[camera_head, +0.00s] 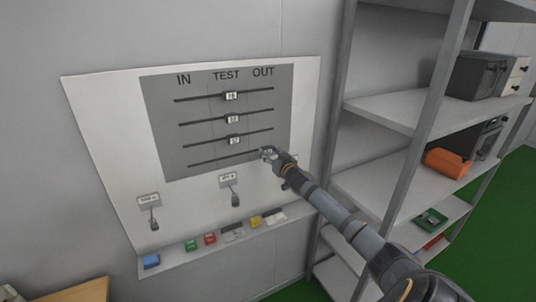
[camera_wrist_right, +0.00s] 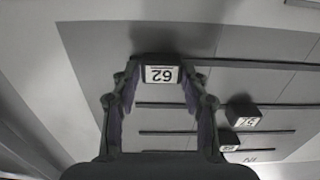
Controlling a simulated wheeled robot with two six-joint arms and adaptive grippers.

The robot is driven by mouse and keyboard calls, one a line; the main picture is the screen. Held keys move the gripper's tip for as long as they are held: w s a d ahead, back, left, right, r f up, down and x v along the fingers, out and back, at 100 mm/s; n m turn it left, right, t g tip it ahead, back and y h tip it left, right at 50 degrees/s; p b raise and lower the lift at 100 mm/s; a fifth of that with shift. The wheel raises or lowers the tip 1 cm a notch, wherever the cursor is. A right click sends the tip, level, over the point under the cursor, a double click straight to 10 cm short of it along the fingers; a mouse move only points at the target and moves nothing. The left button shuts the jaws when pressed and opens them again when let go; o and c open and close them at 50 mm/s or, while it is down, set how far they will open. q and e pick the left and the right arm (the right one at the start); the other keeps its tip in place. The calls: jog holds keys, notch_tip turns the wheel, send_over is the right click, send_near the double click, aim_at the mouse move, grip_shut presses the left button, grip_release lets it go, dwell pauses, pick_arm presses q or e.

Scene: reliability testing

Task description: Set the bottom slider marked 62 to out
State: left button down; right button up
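The grey slider panel (camera_head: 160,110) on the wall has several horizontal slots under the words IN, TEST and OUT. My right gripper (camera_head: 267,154) is at the right part of the bottom slot (camera_head: 215,161), below OUT, and hides its knob in the head view. In the right wrist view, which is upside down, the knob marked 62 (camera_wrist_right: 161,74) sits between the fingertips of my right gripper (camera_wrist_right: 160,86). The fingers are close against both its sides. The bottom slot runs off to the right of the knob there. My left gripper is not in view.
Three other slider knobs, top (camera_head: 231,96), middle (camera_head: 233,118) and lower (camera_head: 234,140), stand near TEST. Levers (camera_head: 154,222) and coloured buttons (camera_head: 190,245) lie below. A metal shelf (camera_head: 385,107) with boxes stands close on the right.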

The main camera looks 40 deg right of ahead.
jog(key=o, duration=0.3)
jog(key=shift+s+d, duration=0.1)
jog(key=shift+d, duration=0.15)
jog(key=shift+a, duration=0.2)
jog(key=shift+s+f, duration=0.15)
jog(key=shift+s, duration=0.45)
jog(key=shift+v, duration=3.1)
